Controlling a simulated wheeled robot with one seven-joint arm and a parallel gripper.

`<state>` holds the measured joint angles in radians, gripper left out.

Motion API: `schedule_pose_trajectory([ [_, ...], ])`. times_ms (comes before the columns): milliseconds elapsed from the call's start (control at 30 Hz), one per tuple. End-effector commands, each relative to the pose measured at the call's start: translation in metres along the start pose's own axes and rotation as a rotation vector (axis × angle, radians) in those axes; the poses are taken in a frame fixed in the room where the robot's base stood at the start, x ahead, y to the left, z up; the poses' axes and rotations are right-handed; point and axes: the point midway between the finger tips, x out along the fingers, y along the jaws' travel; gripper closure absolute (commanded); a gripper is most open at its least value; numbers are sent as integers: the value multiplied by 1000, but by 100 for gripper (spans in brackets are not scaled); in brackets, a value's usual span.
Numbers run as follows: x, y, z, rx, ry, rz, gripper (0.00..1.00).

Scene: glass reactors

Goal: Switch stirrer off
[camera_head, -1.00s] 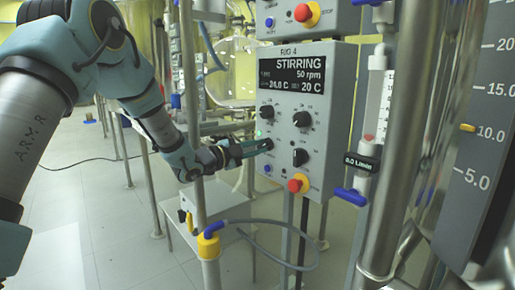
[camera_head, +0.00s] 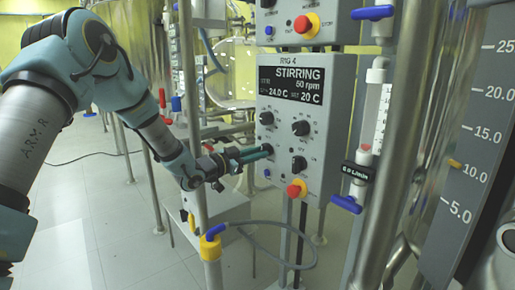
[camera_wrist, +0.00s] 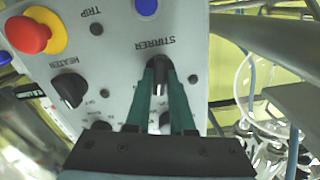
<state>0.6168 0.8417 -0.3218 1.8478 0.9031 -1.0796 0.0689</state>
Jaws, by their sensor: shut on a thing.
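The grey control box (camera_head: 315,125) marked RIG 4 stands right of centre in the head view. Its black display (camera_head: 300,83) reads STIRRING, 50 rpm. My gripper (camera_head: 268,151) reaches from the left to the lower left of the panel. In the wrist view, where the panel is upside down, my gripper (camera_wrist: 160,72) has its two teal fingers closed on the sides of the black knob (camera_wrist: 159,84) by the STIRRER label. The fingers hide part of this knob. The HEATER knob (camera_wrist: 68,91) is beside it, apart from the fingers.
A red and yellow TRIP button (camera_head: 297,190) is low on the box; it also shows in the wrist view (camera_wrist: 30,35). A steel post (camera_head: 190,110) is close to my arm. A flow meter with a blue valve (camera_head: 347,203) and thick steel pipes stand right of the box.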

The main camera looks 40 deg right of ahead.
Motion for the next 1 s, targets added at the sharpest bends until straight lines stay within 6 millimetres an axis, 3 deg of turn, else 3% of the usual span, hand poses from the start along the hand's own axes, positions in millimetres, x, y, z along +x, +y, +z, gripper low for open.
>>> schedule_pose_trajectory([
  [400,-1,0,0,-240,-2,0,100],
  [1000,0,1,2,-293,-3,1,100],
])
